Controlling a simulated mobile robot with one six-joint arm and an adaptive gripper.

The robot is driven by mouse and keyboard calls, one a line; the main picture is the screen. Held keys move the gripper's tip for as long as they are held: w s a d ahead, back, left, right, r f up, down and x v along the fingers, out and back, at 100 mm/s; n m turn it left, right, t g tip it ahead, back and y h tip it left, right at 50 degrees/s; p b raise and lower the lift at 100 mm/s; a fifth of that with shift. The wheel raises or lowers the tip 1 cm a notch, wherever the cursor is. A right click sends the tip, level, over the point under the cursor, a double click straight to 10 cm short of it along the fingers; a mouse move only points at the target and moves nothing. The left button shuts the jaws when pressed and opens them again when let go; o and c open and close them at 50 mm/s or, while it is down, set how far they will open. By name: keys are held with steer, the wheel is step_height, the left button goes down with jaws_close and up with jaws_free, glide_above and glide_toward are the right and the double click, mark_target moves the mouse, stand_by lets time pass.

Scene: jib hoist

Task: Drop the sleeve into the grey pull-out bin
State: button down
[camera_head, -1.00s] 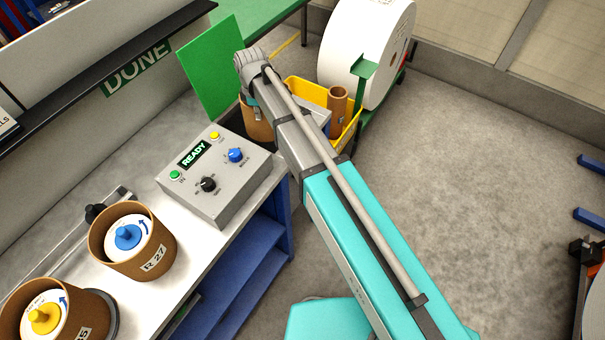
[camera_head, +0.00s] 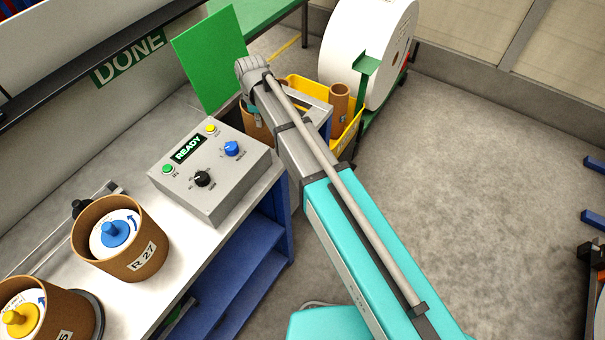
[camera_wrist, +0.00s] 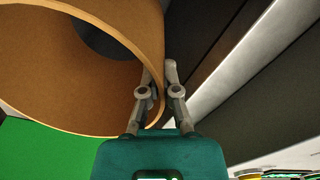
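The sleeve (camera_wrist: 100,85) is a wide brown cardboard tube, seen close in the wrist view with its open end towards the camera. My gripper (camera_wrist: 158,78) has a finger on each side of the tube's wall and is shut on it near the rim. In the head view the sleeve (camera_head: 256,125) shows beside the bench end, partly hidden by my arm. A grey-edged thing (camera_head: 312,95) shows behind my arm, before the yellow bin. I cannot tell whether it is the grey pull-out bin.
A yellow bin (camera_head: 350,137) holds a brown tube (camera_head: 338,103), beside a large white roll (camera_head: 365,45). A grey control box (camera_head: 215,175) reading READY and two cored rolls stand on the bench. A green panel (camera_head: 212,58) rises behind.

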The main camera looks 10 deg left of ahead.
steer(key=c, duration=1.3)
jaws_free()
steer(key=o, duration=0.6)
steer(key=shift+r, duration=0.1)
